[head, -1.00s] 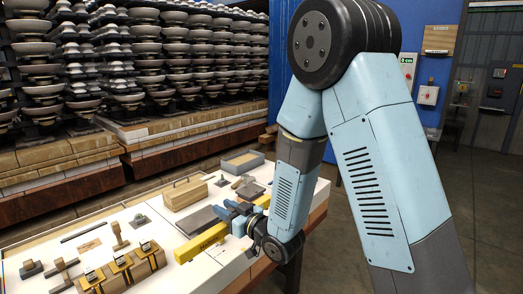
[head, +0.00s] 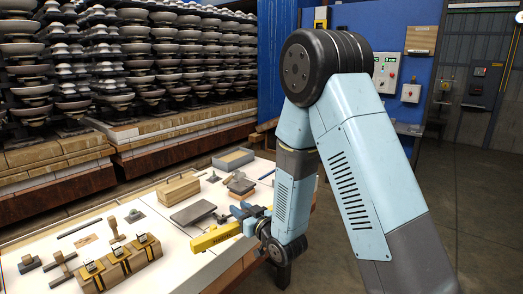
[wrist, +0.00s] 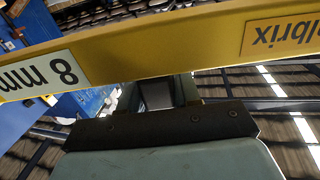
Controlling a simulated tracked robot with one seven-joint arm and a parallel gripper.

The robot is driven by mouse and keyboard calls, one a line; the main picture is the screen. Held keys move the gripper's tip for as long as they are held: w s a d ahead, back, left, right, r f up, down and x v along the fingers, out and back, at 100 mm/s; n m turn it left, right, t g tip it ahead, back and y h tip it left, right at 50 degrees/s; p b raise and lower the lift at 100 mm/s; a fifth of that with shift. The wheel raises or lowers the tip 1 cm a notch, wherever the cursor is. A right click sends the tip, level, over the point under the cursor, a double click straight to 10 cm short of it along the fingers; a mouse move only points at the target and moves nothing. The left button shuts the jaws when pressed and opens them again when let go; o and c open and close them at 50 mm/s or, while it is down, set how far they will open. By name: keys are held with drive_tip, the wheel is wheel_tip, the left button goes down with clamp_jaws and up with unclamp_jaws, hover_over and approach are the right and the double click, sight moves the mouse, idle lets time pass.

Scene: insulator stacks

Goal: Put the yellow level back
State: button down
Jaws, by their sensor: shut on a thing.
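The yellow level (head: 215,238) is a long yellow bar at the front edge of the white workbench. My gripper (head: 247,214) is shut on it near its right end. In the head view the level looks roughly horizontal, and I cannot tell whether it touches the bench top or hangs just above it. In the wrist view the level (wrist: 170,45) crosses the whole upper part, with a white "8 mm" label at left and upside-down lettering at right. My fingers are mostly hidden there.
The white bench (head: 190,262) holds a wooden box with a handle (head: 178,188), a dark flat plate (head: 193,212), a grey tray (head: 233,158) and wooden blocks with yellow-black marks (head: 120,262). Insulator stacks (head: 120,60) stand behind. Open floor lies to the right.

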drive_tip(key=w+d+f+m+t+h, duration=0.1)
drive_tip(key=w+d+f, duration=0.1)
drive_tip(key=d, duration=0.2)
drive_tip(key=w+d+f+m+t+h, duration=0.1)
drive_tip(key=w+d+f+h, duration=0.1)
drive_tip(key=w+d, duration=0.1)
drive_tip(key=w+d+f+m+h, duration=0.1)
drive_tip(key=w+d+f+h, duration=0.1)
drive_tip(key=d, duration=0.3)
drive_tip(key=shift+w+d+f+m+t, duration=0.25)
drive_tip(key=shift+d+f+m+t, duration=0.1)
drive_tip(key=shift+m+t, duration=0.05)
drive_tip(key=w+d+f+m+h, duration=0.1)
drive_tip(key=d+f+m+h, duration=0.1)
drive_tip(key=d, duration=0.6)
drive_tip(key=w+d+f+m+t+h, duration=0.1)
drive_tip(key=d+f+h, duration=0.3)
drive_tip(key=d, duration=0.5)
drive_tip(key=shift+w+f+m, duration=0.4)
drive_tip(key=shift+w+f, duration=0.1)
drive_tip(key=shift+f, duration=0.4)
